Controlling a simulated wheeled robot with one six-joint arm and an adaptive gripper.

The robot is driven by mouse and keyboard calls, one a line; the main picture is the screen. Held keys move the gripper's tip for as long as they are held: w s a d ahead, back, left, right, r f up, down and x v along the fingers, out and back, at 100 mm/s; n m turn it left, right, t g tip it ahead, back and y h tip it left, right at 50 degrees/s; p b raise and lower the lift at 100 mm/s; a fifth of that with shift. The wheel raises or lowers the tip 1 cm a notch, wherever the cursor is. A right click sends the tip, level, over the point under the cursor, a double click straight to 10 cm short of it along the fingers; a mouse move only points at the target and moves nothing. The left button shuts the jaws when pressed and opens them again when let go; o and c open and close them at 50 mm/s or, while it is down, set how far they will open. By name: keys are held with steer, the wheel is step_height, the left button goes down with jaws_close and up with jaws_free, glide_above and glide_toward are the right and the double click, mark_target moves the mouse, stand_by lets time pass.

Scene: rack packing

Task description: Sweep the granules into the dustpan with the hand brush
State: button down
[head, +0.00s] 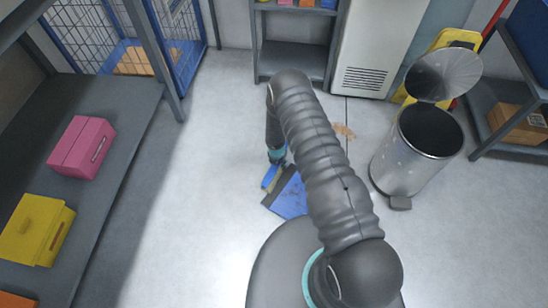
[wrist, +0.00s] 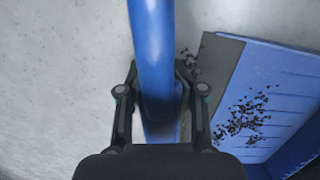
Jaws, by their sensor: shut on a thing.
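My gripper (wrist: 160,92) is shut on the blue handle of the hand brush (wrist: 152,45), which runs up the middle of the wrist view. In the head view the brush (head: 270,177) is low at the floor beside the dustpan (head: 292,200), partly hidden by my arm. The blue dustpan (wrist: 290,65) with a dark grey front lip lies on the floor to the right of the brush. Many dark granules (wrist: 245,118) lie inside the dustpan. A few more granules (wrist: 187,60) lie at the outer edge of the lip. The brush's bristles are not clear to see.
An open metal pedal bin (head: 407,160) stands right of my arm, with a yellow object behind it. A brown patch (head: 343,131) marks the floor. A shelf with pink (head: 82,147) and yellow (head: 35,228) boxes is at left. The floor left of the brush is clear.

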steer(key=shift+s+d+f+b, duration=0.2)
steer(key=shift+s+d+b, duration=0.3)
steer(key=shift+b, duration=0.5)
steer(key=shift+s+d+f+b, duration=0.2)
steer(key=shift+s+d+b, duration=0.3)
steer(key=shift+b, duration=0.5)
steer(key=shift+w+r+p, duration=0.1)
steer(key=shift+r+p, duration=0.45)
steer(key=shift+p, duration=0.05)
steer(key=p, duration=0.1)
steer(key=r+p, duration=0.2)
steer(key=shift+w+a+r, duration=0.25)
steer(key=shift+w+a, duration=0.05)
steer(key=shift+w+a+r+p, duration=0.1)
steer(key=shift+r+p, duration=0.2)
steer(key=shift+r, duration=0.3)
steer(key=shift+w+a+r+p, duration=0.1)
steer(key=shift+r+p, duration=0.2)
steer(key=shift+r, duration=0.3)
